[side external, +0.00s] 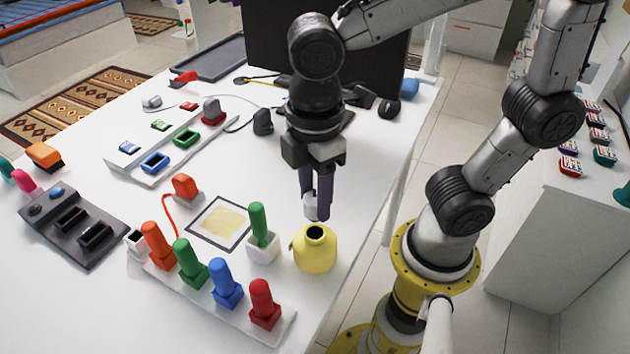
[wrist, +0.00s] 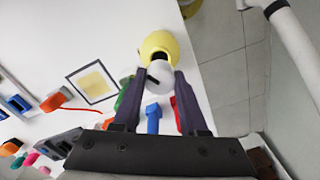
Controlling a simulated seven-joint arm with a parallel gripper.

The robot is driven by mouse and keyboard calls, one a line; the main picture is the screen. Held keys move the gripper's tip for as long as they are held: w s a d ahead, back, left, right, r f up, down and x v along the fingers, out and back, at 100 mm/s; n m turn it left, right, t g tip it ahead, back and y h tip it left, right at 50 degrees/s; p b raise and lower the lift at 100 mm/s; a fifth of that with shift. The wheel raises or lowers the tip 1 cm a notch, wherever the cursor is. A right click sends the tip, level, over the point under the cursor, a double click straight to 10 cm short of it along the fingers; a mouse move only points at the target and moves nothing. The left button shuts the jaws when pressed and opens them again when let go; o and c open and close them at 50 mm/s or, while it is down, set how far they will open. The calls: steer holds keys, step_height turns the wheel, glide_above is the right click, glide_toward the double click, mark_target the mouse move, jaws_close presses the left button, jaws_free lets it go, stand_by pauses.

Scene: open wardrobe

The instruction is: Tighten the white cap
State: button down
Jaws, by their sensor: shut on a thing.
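The white cap (side external: 310,201) is between the fingertips of my gripper (side external: 316,212), which is shut on it. In the wrist view the white cap (wrist: 158,79) shows as a round white disc with a dark mark, between the two fingers of my gripper (wrist: 157,85). A yellow jar (side external: 315,252) with a dark open mouth stands on the table near its right edge. The cap is above the jar and apart from it in the side view. In the wrist view the yellow jar (wrist: 160,45) lies just beyond the cap, which partly covers it.
A white rack (side external: 215,300) with orange, green, blue and red pegs stands left of the jar. A green peg in a white holder (side external: 262,243) is close beside the jar. A framed yellow square (side external: 221,222) lies behind. The table's right edge is close to the jar.

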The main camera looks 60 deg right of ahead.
mark_target(315, 216)
steer(key=shift+f, duration=0.95)
steer(key=shift+f, duration=1.2)
stand_by(0.8)
steer(key=shift+c, duration=1.8)
jaws_free()
step_height(315, 216, up, 14)
steer(key=shift+f, duration=0.1)
steer(key=shift+d, duration=0.1)
